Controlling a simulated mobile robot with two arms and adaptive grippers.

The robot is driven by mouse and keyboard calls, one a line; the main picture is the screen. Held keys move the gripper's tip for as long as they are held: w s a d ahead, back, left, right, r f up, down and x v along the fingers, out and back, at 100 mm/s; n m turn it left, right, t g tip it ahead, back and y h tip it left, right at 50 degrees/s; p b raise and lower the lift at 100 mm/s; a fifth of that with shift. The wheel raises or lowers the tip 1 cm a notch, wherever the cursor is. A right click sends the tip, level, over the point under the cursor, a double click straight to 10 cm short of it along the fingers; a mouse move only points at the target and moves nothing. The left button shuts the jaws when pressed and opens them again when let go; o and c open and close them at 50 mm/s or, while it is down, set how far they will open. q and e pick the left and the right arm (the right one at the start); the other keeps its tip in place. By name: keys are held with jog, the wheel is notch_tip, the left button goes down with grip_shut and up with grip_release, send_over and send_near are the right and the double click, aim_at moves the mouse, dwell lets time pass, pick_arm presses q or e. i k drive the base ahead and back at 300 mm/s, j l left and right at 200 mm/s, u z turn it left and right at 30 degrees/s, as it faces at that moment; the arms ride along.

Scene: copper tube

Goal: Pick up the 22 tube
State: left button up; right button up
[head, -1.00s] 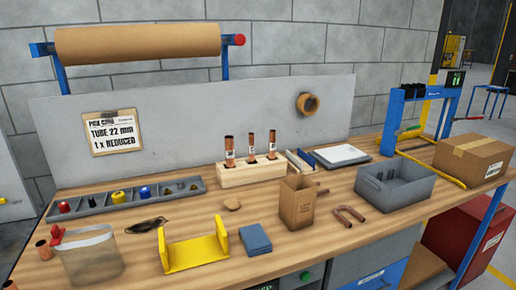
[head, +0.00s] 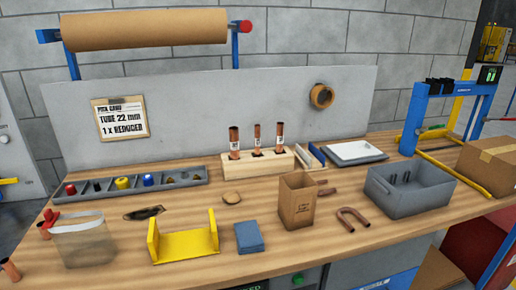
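Three upright copper tubes stand in a wooden block (head: 228,178) at the back middle of the bench: a left tube (head: 234,138), a middle tube (head: 257,134) and a right tube (head: 279,133). The left tube looks the thickest, so I cannot confirm by label which is the 22 tube. A pick card (head: 121,119) on the back panel reads "TUBE 22 mm" and "1 x REDUCER". Neither of my grippers is in view.
A parts tray (head: 110,194) lies left, a grey bin (head: 405,200) right.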

aim_at(257, 127)
jog(key=i+l, duration=0.1)
jog(key=l, duration=0.25)
jog(key=i+l, duration=0.15)
jog(key=l, duration=0.2)
jog(key=i+l+u, duration=0.1)
jog(key=l, duration=0.25)
jog(key=i+l, duration=0.1)
jog(key=l, duration=0.25)
jog(key=i+l, duration=0.1)
jog(key=l, duration=0.25)
jog(key=u, duration=0.05)
